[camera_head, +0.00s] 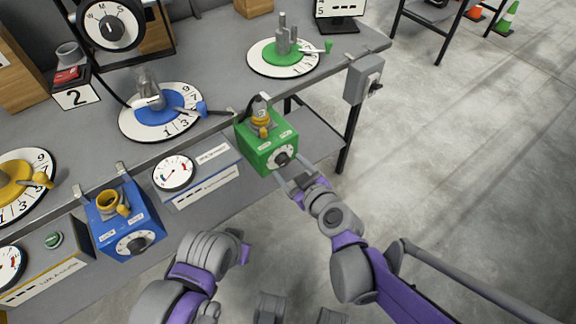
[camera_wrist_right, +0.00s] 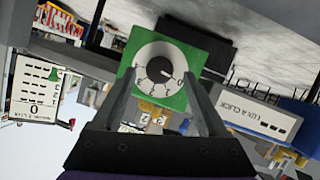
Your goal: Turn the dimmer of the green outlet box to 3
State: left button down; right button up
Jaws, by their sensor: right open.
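The green outlet box (camera_head: 259,148) hangs at the front edge of the workbench, with a yellow socket on top. Its dimmer (camera_head: 283,158) is a dark knob on a white dial on the front face. My right gripper (camera_head: 292,176) is open just in front of this face. In the right wrist view, the green face (camera_wrist_right: 173,97) and the dimmer (camera_wrist_right: 158,62) lie between and beyond the open fingers (camera_wrist_right: 158,86). The knob's pointer seems to lie near the 0, lower right on the dial.
A blue outlet box (camera_head: 112,238) with its own dial hangs further left. A gauge panel (camera_head: 203,180) lies between the boxes. A grey switch box (camera_head: 362,80) is on the bench's right end. The floor (camera_head: 450,170) on the right is clear.

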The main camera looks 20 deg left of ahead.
jog(key=shift+x, duration=1.15)
jog(key=shift+r, duration=0.1)
grip_shut()
